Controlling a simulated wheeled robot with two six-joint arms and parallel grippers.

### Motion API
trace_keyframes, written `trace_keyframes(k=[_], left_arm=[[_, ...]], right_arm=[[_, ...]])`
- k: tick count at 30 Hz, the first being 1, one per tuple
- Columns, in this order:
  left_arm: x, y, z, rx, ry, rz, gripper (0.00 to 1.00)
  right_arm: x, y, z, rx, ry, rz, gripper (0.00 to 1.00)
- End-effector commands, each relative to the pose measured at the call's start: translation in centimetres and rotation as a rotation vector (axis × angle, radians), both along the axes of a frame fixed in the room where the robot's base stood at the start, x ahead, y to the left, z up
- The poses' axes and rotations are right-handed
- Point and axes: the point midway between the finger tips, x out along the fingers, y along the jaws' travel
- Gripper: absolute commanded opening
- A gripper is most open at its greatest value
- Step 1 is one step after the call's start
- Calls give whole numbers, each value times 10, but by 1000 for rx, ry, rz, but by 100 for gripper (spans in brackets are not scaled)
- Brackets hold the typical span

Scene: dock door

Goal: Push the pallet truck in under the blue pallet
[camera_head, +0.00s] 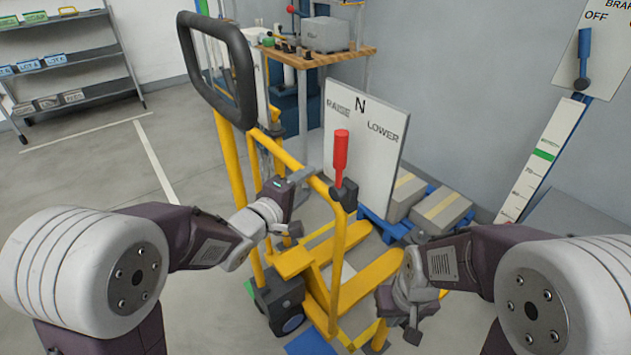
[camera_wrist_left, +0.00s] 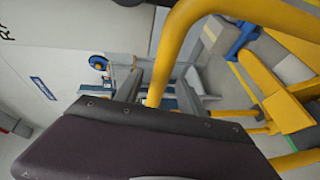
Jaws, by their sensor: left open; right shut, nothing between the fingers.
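The yellow pallet truck (camera_head: 341,262) stands in the middle, with its black loop handle (camera_head: 250,85) at upper left and its forks (camera_head: 372,262) low on the right. A red lever (camera_head: 341,152) stands on its yellow frame. The blue pallet (camera_head: 383,222) lies behind, against the wall, partly hidden by a sign and carrying boxes. My right gripper (camera_head: 398,335) is shut and empty, low beside the forks.
A RAISE/N/LOWER sign board (camera_head: 365,145) stands behind the lever. A wooden-topped bench (camera_head: 320,57) is at the back. A brake lever panel (camera_head: 585,60) is at right. A grey shelf rack (camera_head: 75,60) stands at far left; the floor before it is clear.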

Motion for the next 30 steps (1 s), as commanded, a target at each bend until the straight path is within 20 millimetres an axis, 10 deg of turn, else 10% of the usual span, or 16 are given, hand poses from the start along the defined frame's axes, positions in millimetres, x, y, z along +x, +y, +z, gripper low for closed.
trace_keyframes(k=[9,18,24,30], left_arm=[[46,-28,-13,1,0,1,47],[51,-30,-12,2,2,2,47],[51,-30,-12,2,2,2,0],[51,-30,-12,2,2,3,0]], right_arm=[[0,0,-21,0,1,0,0],[0,0,-21,0,1,0,0],[0,0,-21,0,1,0,0],[0,0,-21,0,1,0,0]])
